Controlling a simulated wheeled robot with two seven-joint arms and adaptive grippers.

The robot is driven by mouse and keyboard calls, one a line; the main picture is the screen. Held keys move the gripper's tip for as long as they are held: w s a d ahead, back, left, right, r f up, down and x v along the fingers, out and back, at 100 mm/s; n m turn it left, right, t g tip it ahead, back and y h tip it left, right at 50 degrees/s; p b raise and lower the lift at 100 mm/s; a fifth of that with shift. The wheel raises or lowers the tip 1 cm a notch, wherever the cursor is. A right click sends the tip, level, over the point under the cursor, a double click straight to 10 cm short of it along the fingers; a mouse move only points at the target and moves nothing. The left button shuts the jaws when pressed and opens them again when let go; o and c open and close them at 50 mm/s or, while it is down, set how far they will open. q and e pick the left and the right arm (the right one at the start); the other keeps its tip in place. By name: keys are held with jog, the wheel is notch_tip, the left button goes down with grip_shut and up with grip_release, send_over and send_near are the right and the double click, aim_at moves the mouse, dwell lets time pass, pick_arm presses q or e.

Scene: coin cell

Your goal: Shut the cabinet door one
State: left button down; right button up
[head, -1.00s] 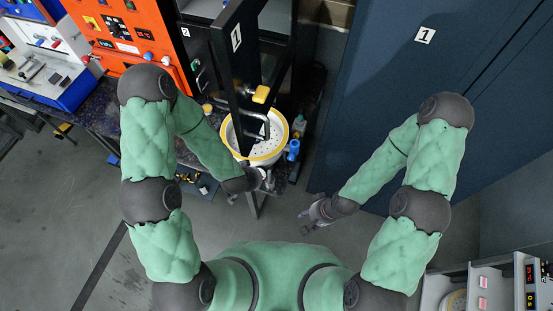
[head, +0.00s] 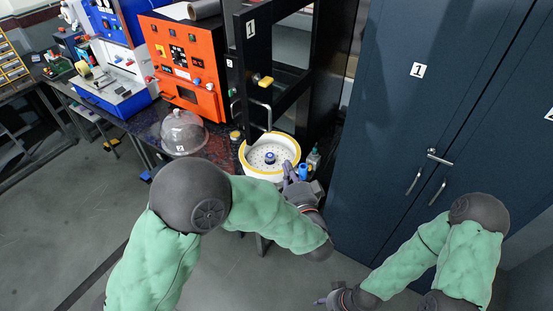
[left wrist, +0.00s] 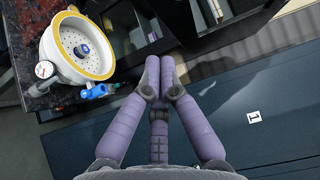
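A dark blue cabinet (head: 385,120) stands at the right in the head view. Its left door carries a label 1 (head: 417,69), and its doors look shut at the middle seam. The left wrist view shows the same blue panel (left wrist: 225,140). A black-framed door (head: 250,75), also labelled 1, stands swung out at the bench, with a bar handle (head: 262,106) near the white bowl. My left gripper (head: 291,174) is just right of the bowl; its fingertips (left wrist: 161,62) are together and empty. My right gripper (head: 322,300) is low in front of the blue cabinet; its fingers are unclear.
A white bowl with a yellow rim (head: 247,165) sits at the bench corner, with a blue fitting (head: 303,171) beside it. A glass dome (head: 184,130) and an orange unit (head: 185,60) stand to the left. Floor at the lower left is clear.

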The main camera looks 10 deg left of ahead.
pick_arm(q)
jog(key=s+a+x, duration=0.1)
jog(key=a+x, duration=0.1)
jog(key=x, duration=1.1)
jog(key=shift+a+p, duration=0.3)
jog(key=shift+p, duration=0.15)
jog(key=shift+s+f, duration=0.1)
